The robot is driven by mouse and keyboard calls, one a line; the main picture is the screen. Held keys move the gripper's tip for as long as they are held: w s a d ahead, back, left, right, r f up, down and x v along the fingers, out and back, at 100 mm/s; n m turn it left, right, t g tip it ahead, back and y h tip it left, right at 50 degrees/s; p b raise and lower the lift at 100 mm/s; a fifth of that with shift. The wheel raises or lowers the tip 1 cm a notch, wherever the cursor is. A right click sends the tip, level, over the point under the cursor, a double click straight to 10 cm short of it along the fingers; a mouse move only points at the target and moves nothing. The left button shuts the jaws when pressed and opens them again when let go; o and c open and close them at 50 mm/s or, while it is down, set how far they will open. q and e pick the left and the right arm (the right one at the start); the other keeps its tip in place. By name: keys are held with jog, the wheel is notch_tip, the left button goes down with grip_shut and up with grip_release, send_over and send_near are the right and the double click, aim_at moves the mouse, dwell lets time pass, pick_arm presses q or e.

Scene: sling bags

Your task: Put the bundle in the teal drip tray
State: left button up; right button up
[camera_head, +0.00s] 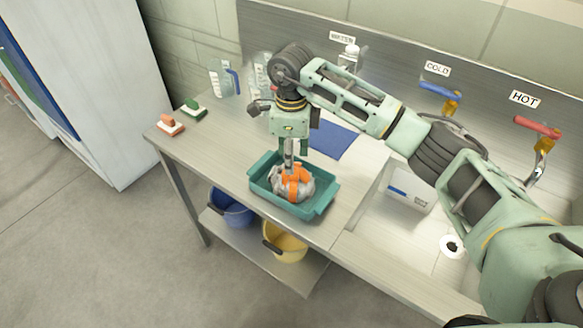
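The bundle (304,189) is a grey-white lump with orange bands. It sits within the walls of the teal drip tray (323,203) on the steel counter. My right gripper (290,168) comes in from the right and points down, its tip at the top of the bundle. The fingers look narrow and overlap the bundle, so I cannot tell whether they grip it or only touch it. Whether the bundle rests on the tray floor is hidden by the tray's front wall. My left gripper is not in view.
A blue mat (335,139) lies behind the tray. Red (171,125) and green (193,107) brushes and a clear jug (222,78) stand to the left. A sink with a white box (410,190) is to the right. Blue (230,207) and yellow (285,243) buckets are below.

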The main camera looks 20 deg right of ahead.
notch_tip(320, 180, up, 8)
jog(key=b, duration=0.2)
dwell(0.4)
